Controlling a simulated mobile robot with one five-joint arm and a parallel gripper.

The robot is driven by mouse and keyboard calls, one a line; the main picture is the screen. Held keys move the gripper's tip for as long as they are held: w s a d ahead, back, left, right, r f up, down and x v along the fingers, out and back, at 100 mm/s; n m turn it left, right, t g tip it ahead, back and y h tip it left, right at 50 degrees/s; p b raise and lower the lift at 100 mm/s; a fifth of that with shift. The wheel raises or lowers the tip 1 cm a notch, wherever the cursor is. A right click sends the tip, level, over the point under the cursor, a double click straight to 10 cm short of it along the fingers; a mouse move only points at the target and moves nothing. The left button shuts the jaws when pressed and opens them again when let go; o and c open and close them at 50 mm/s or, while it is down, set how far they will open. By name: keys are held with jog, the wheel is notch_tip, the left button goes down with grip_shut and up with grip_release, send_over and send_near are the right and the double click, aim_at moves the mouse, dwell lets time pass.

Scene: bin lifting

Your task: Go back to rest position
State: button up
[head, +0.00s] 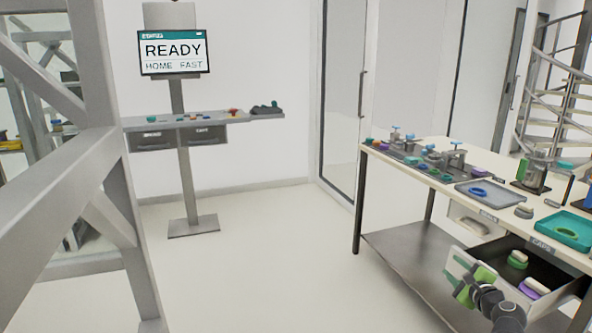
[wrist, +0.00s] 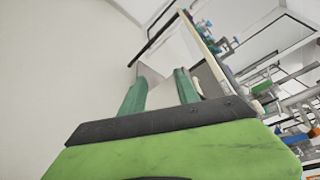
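My gripper (head: 463,279) shows at the lower right of the head view, in front of the workbench (head: 423,242) and beside its open drawer. In the wrist view, its two green fingers (wrist: 161,80) stand apart with a clear gap between them and nothing held. The open drawer (head: 571,290), labelled CAPS, holds a few green, purple and white pieces. Part of my arm reaches in from the bottom edge.
The bench top carries several valves, a grey tray (head: 489,196) and a teal tray (head: 566,237). A stand with a READY screen (head: 174,52) and a shelf is at the back left. A grey frame (head: 107,170) fills the left foreground. The middle floor is clear.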

jog(key=w+a+f+n+g+y, duration=0.1)
jog(key=a+f+n+y, duration=0.15)
jog(key=a, duration=0.75)
jog(key=w+a+f+n+g+y, duration=0.15)
jog(key=a+n, duration=0.25)
jog(key=a, duration=0.5)
jog(key=w+a+f+n+g+y, duration=0.1)
jog(key=a+f+n+g+y, duration=0.15)
jog(key=a, duration=0.75)
jog(key=s+a+f+n+g+h, duration=0.4)
jog(key=s+a+f+n+g, duration=0.3)
jog(key=s+f+n, duration=0.35)
jog(key=s+d+n+g+h, duration=0.35)
jog(key=s+d+n, duration=0.2)
jog(key=s, duration=0.25)
notch_tip(320, 180, up, 22)
jog(key=y+p, duration=0.1)
jog(key=p, duration=2.3)
jog(key=shift+w+d+m, duration=0.25)
jog(key=shift+m, duration=0.15)
jog(key=shift+r, duration=0.1)
